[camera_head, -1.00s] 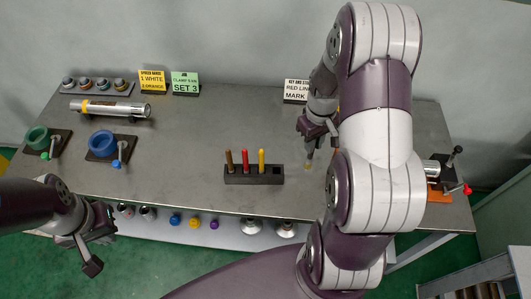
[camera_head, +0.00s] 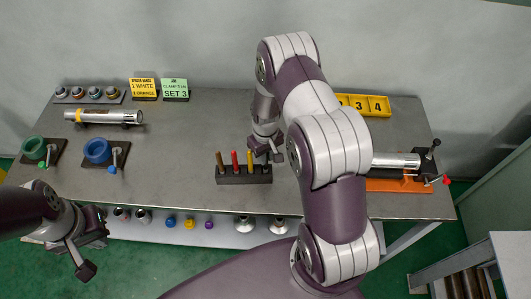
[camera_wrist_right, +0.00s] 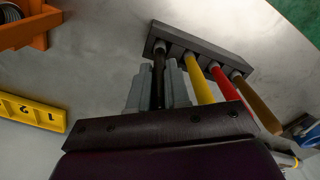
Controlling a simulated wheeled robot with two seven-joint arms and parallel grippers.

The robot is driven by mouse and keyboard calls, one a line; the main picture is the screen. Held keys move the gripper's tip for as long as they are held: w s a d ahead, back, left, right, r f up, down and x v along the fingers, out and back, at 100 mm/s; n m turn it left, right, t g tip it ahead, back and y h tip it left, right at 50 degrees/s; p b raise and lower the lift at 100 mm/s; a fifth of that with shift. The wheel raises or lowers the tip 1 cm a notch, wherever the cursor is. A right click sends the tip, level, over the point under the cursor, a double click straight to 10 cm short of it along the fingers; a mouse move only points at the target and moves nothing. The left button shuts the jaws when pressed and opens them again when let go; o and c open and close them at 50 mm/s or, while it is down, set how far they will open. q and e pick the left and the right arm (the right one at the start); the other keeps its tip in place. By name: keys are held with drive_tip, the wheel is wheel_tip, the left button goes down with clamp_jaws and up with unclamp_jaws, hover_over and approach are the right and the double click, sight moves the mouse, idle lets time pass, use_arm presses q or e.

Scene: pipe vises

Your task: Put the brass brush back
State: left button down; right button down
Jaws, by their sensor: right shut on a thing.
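A dark tool rack (camera_head: 232,180) stands at the table's front middle; it also shows in the wrist view (camera_wrist_right: 225,56). Brown (camera_head: 220,160), red (camera_head: 235,160) and yellow (camera_head: 250,160) handled tools stand in it. My right gripper (camera_head: 267,157) is over the rack's right end, shut on a black-handled tool (camera_wrist_right: 158,80), apparently the brass brush. Its pale collar is at the end slot beside the yellow handle. Its brush end is hidden, so I cannot tell how deep it sits. My left gripper (camera_head: 92,252) is open and empty off the table's front left.
An orange vise (camera_head: 400,184) holding a pipe is at the right, with a yellow numbered tray (camera_head: 372,105) behind. Green (camera_head: 36,148) and blue (camera_head: 98,151) vises and a silver cylinder (camera_head: 105,116) are at the left. The table's left middle is clear.

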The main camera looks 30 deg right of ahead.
drive_tip(key=shift+s+a+f, duration=0.1)
drive_tip(key=shift+f, duration=0.1)
drive_tip(key=c, duration=1.1)
unclamp_jaws()
drive_tip(key=shift+r, duration=0.45)
wheel_tip(320, 180, up, 12)
drive_tip(key=b, duration=0.3)
drive_tip(key=s+a+r, duration=0.2)
drive_tip(key=s+a, duration=0.2)
drive_tip(key=s, duration=0.2)
drive_tip(key=s+a+r+t+b, duration=0.1)
drive_tip(key=s+a+r, duration=0.1)
drive_tip(key=s+a, duration=0.2)
drive_tip(key=shift+s+r+m, duration=0.3)
drive_tip(key=shift+s, duration=1.45)
